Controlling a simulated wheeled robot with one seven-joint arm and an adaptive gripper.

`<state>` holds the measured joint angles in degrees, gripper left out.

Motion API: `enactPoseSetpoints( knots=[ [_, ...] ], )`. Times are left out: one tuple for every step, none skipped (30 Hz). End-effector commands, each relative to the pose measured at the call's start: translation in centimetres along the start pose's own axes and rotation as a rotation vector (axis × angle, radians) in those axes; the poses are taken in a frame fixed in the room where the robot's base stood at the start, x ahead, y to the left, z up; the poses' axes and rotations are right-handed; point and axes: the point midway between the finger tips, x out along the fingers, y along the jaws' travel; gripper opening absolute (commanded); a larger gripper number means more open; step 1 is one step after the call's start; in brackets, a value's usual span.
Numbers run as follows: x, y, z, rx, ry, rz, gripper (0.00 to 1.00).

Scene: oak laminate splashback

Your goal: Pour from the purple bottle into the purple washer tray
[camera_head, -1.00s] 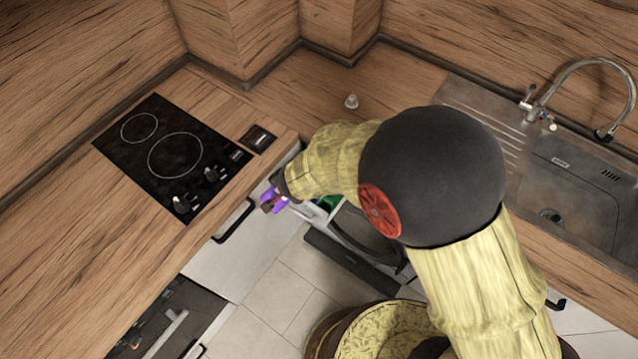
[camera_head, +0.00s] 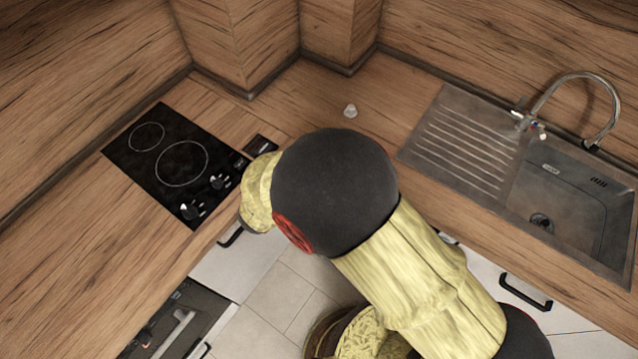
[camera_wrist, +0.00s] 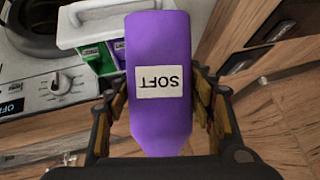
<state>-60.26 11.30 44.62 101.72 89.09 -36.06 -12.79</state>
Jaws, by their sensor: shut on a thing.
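The purple bottle (camera_wrist: 158,50), with a white "SOFT" label that reads upside down, fills the middle of the wrist view. My gripper (camera_wrist: 160,100) is shut on it, with a finger on each side. The washer's pulled-out drawer is at the upper left of the wrist view. It has a green compartment (camera_wrist: 94,57) and, beside it, the purple tray (camera_wrist: 118,48), partly hidden behind the bottle. The bottle appears nearer the camera than the tray; I cannot tell the gap between them. In the head view my arm hides gripper, bottle and drawer.
The washer's control panel (camera_wrist: 50,98) with a dial is at left in the wrist view. In the head view, a black hob (camera_head: 175,160) lies left of my arm and a sink (camera_head: 570,205) right. A small pale object (camera_head: 350,110) stands on the counter behind my arm.

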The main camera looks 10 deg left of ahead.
Motion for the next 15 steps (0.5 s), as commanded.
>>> enactPoseSetpoints(
  knots=[
    [-0.30,-0.31,0.00,-0.014,0.024,0.002,0.07],
    [-0.32,-0.33,0.02,-0.022,0.040,0.005,0.07],
    [-0.29,-0.35,0.09,-0.032,0.060,0.010,0.07],
    [-0.27,-0.32,0.16,-0.040,0.074,0.014,0.07],
    [-0.28,-0.31,0.17,-0.048,0.090,0.017,0.07],
    [-0.29,-0.34,0.24,-0.059,0.110,0.021,0.07],
    [-0.26,-0.36,0.31,-0.066,0.124,0.024,0.07],
    [-0.28,-0.40,0.31,-0.073,0.140,0.027,0.07],
    [-0.28,-0.39,0.38,-0.084,0.159,0.032,0.07],
    [-0.26,-0.40,0.44,-0.092,0.175,0.034,0.07],
    [-0.20,-0.39,0.52,-0.100,0.192,0.038,0.07],
    [-0.13,-0.38,0.61,-0.111,0.214,0.043,0.07],
    [-0.13,-0.41,0.62,-0.119,0.231,0.045,0.07],
    [-0.12,-0.40,0.69,-0.128,0.247,0.049,0.07],
    [-0.04,-0.40,0.79,-0.140,0.269,0.053,0.07]
  ],
)
